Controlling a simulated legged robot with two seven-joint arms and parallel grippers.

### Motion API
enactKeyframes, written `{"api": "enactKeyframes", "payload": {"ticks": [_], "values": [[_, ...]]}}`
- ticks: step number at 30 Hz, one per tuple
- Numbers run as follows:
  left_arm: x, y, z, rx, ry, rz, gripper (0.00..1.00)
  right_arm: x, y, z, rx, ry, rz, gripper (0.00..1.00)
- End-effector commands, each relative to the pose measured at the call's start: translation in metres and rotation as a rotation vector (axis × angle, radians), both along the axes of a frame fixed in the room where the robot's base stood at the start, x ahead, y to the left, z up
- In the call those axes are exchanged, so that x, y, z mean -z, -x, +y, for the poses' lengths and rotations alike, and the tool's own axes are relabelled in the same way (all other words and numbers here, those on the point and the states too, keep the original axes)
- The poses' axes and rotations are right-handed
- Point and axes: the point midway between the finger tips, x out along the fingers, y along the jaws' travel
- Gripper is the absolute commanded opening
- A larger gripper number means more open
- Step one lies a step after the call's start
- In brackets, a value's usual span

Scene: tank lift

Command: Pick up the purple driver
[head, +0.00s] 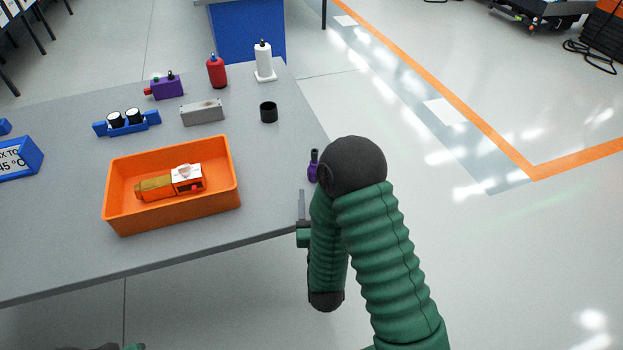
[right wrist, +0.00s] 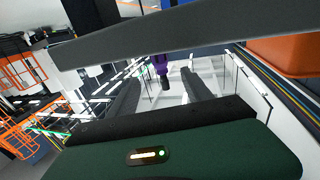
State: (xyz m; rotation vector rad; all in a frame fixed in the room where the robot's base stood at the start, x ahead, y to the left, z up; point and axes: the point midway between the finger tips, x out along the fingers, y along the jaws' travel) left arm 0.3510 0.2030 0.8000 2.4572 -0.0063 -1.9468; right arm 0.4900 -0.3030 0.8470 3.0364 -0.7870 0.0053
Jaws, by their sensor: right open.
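The purple driver (head: 312,168) is near the right edge of the grey table, with a dark upper end, partly hidden by my right arm in the head view. In the right wrist view the driver (right wrist: 160,66) shows ahead, between and beyond the fingertips. My right gripper (right wrist: 160,84) is open, its two dark fingers apart with nothing between them. In the head view one finger of the right gripper (head: 302,204) shows by the table's right front corner, the rest hidden by my arm.
An orange bin (head: 120,218) holding an orange and white item stands on the table (head: 265,215). Behind it are a grey block (head: 202,113), a black cup (head: 268,112), a blue rack (head: 127,123), and red and white bottles. Open floor lies right of the table.

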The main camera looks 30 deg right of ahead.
Motion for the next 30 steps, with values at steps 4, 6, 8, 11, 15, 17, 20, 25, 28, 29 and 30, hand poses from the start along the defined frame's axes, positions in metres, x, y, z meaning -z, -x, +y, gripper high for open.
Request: {"api": "enactKeyframes", "payload": {"ticks": [4,6,8,11,15,17,20,25,28,29,30], "values": [[0.04,0.0,-0.001,0.001,0.0,0.0,0.36,0.009,-0.02,-0.013,0.003,0.002,-0.007,0.58],[0.046,0.0,-0.001,0.001,0.0,0.0,0.36,0.005,-0.027,-0.016,0.003,0.004,-0.005,0.58],[0.047,0.0,-0.001,0.001,0.0,0.0,0.36,0.003,-0.031,-0.017,0.001,0.004,-0.003,0.58],[0.047,0.0,-0.001,0.001,0.0,-0.001,0.36,0.0,-0.042,-0.019,0.0,0.005,-0.001,0.58],[0.048,0.0,-0.001,0.001,0.0,-0.001,0.36,-0.001,-0.067,-0.027,0.001,0.003,-0.001,0.58],[0.049,0.0,-0.001,0.001,0.0,-0.001,0.36,0.0,-0.075,-0.033,0.001,0.002,0.0,0.58],[0.049,0.0,-0.001,0.001,0.0,-0.001,0.36,0.0,-0.081,-0.036,0.0,0.003,0.001,0.58],[0.049,0.0,-0.001,0.001,0.0,-0.001,0.36,-0.001,-0.082,-0.036,-0.001,0.002,0.002,0.58],[0.049,0.0,-0.001,0.001,0.0,-0.001,0.36,-0.001,-0.082,-0.036,0.0,0.002,0.002,0.46],[0.049,0.0,-0.001,0.001,0.0,-0.001,0.36,-0.001,-0.082,-0.036,0.0,0.002,0.002,0.42],[0.049,0.0,-0.001,0.001,0.0,0.0,0.36,-0.001,-0.082,-0.036,-0.001,0.002,0.002,0.37]]}}
